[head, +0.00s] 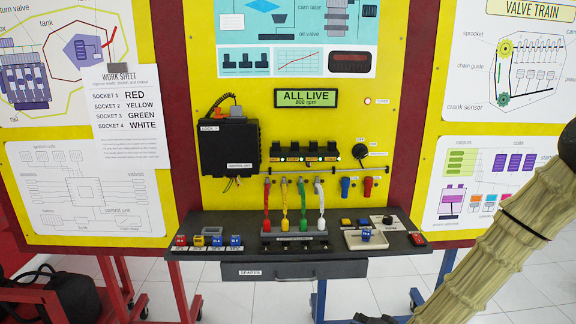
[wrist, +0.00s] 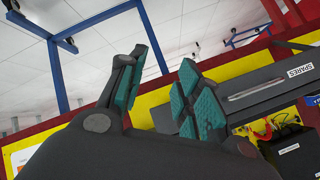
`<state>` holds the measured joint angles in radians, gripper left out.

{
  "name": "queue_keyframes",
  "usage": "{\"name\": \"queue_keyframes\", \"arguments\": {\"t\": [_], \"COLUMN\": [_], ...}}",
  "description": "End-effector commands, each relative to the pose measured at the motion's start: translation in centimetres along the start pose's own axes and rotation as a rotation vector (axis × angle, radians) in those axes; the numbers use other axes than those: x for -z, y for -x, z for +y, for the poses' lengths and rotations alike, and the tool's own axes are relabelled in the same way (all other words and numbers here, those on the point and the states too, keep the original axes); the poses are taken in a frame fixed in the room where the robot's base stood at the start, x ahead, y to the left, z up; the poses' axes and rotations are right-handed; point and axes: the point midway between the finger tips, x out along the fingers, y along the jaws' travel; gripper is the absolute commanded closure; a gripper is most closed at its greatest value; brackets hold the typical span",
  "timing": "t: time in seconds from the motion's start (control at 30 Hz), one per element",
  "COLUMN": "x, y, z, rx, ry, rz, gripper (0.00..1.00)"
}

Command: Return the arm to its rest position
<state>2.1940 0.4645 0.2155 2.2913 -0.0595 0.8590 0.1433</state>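My gripper (wrist: 163,62) shows in the wrist view with its two teal-padded fingers apart and nothing between them. It is tilted, with the grey drawer marked SPARES (wrist: 270,92) beyond it to the right. In the head view my arm in its beige ribbed sleeve crosses the right side, in front of the panel's right edge. The gripper's fingers cannot be made out there. The red lead (head: 267,205), yellow lead (head: 285,205), green lead (head: 302,204) and white lead (head: 319,204) stand upright in a row on the shelf. The display (head: 306,98) reads ALL LIVE.
The dark shelf (head: 190,246) juts from the yellow panel (head: 225,185), with several small coloured blocks at its left. A joystick box (head: 366,238) and buttons sit at its right. Red and blue stand legs reach the floor (head: 390,295). The SPARES drawer is shut.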

Motion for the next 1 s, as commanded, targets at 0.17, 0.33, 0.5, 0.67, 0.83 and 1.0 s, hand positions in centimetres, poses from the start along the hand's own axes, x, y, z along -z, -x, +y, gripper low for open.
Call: {"name": "queue_keyframes", "arguments": {"t": [0.17,0.33,0.5,0.67,0.83,1.0], "x": [-9.2,-17.3,-24.7,-30.1,-33.3,-34.0], "y": [0.4,2.4,6.0,10.1,13.1,13.8], "z": [5.4,10.6,15.9,20.1,22.2,22.9], "rx": [-0.107,-0.201,-0.293,-0.365,-0.408,-0.418], "ry": [0.101,0.198,0.298,0.382,0.436,0.450], "rz": [-0.170,-0.336,-0.510,-0.658,-0.754,-0.779], "gripper": [0.66,0.66,0.66,0.66,0.66,0.66]}}
